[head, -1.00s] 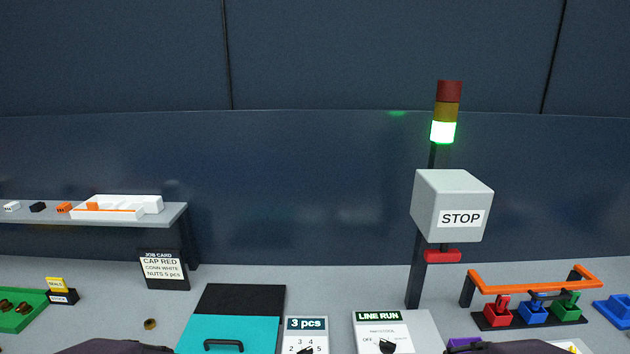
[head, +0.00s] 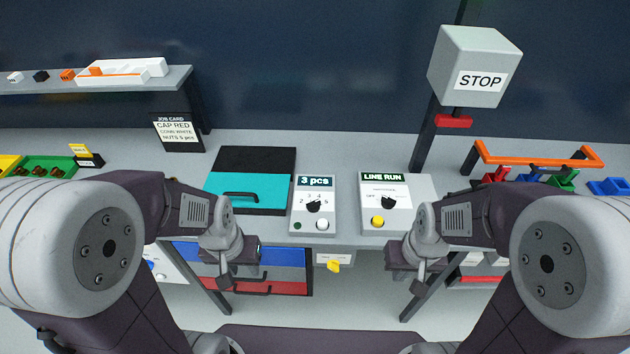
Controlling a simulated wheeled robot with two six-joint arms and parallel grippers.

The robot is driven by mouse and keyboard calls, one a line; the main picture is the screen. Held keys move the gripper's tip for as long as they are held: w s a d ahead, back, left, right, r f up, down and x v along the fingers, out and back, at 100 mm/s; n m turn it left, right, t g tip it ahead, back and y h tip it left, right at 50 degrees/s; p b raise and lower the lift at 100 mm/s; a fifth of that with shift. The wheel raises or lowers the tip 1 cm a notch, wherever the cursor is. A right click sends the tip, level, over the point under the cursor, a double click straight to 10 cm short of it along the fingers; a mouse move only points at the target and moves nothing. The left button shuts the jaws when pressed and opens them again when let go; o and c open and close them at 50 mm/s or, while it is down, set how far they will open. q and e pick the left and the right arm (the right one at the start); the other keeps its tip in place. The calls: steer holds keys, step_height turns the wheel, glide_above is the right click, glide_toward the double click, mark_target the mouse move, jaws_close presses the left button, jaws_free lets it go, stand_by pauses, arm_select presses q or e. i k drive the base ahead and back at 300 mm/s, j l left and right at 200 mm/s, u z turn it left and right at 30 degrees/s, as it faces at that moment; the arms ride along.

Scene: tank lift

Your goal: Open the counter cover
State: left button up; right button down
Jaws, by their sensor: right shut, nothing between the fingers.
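The teal cover looks closed. My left gripper (head: 228,281) hangs in front of the bench edge, below and apart from the cover; its fingers are too small and dark to read. My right gripper (head: 416,283) is in front of the bench edge further right, shut and empty, touching nothing that I can see.
Right of the cover stand a "3 pcs" dial box (head: 314,221) and a "LINE RUN" switch box (head: 391,221). A job card (head: 177,132) stands behind left. A STOP box (head: 474,65) is on a post. Blue and red drawers (head: 287,288) sit under the worktop.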

mark_target(244, 190)
steer(key=i+u, duration=0.2)
steer(key=u, duration=0.2)
steer(key=i+l+u, duration=0.15)
steer(key=u, duration=0.25)
steer(key=i+l+u, duration=0.15)
steer(key=u, duration=0.25)
